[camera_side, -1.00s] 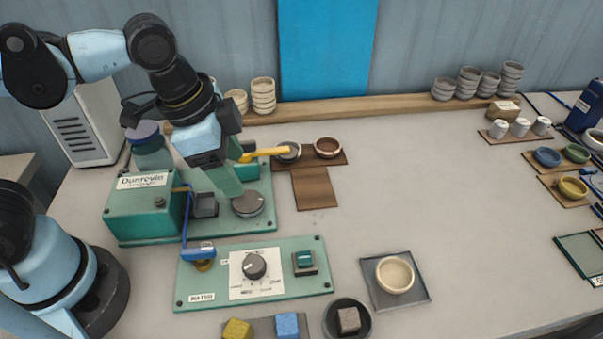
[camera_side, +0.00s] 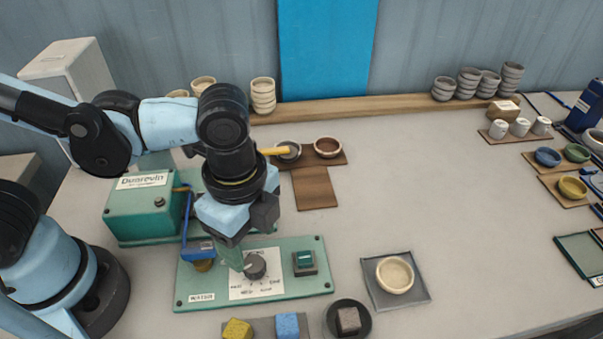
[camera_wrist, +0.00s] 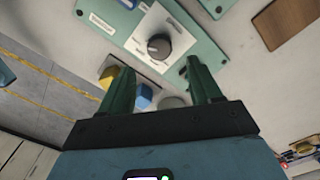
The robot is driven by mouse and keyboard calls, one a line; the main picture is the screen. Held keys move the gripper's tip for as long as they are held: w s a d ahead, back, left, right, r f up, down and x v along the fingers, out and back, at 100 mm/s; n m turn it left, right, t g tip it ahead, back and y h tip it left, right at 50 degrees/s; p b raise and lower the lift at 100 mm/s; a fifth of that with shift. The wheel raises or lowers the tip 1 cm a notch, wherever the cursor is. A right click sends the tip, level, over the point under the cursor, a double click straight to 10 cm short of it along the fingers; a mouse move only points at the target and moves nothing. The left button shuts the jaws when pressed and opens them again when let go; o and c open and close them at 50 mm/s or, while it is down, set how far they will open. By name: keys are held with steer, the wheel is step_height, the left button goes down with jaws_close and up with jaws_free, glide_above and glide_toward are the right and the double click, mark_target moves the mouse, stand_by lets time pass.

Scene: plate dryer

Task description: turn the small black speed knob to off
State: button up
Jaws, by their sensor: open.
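The black speed knob (camera_side: 256,265) sits on a white dial label on the green control panel (camera_side: 310,283). Its white pointer line faces left in the wrist view, where the knob (camera_wrist: 159,46) lies ahead of and between my fingers. My gripper (camera_side: 241,268) is open and empty, pointing down at the knob's left side in the side view. In the wrist view both green fingers of my gripper (camera_wrist: 160,85) stand apart. I cannot tell whether a finger touches the knob. Part of the dial lettering is hidden by my finger.
A green button (camera_side: 304,260) is right of the knob on the panel. A blue lever (camera_side: 198,250) stands at its left. Yellow (camera_side: 237,329) and blue (camera_side: 287,325) sponges lie in front. A cream bowl (camera_side: 394,274) sits on a grey tray to the right. The table's centre right is clear.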

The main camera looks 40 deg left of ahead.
mark_target(255, 264)
steer(key=shift+f, duration=3.1)
steer(key=c, duration=1)
steer(key=shift+c, duration=0.2)
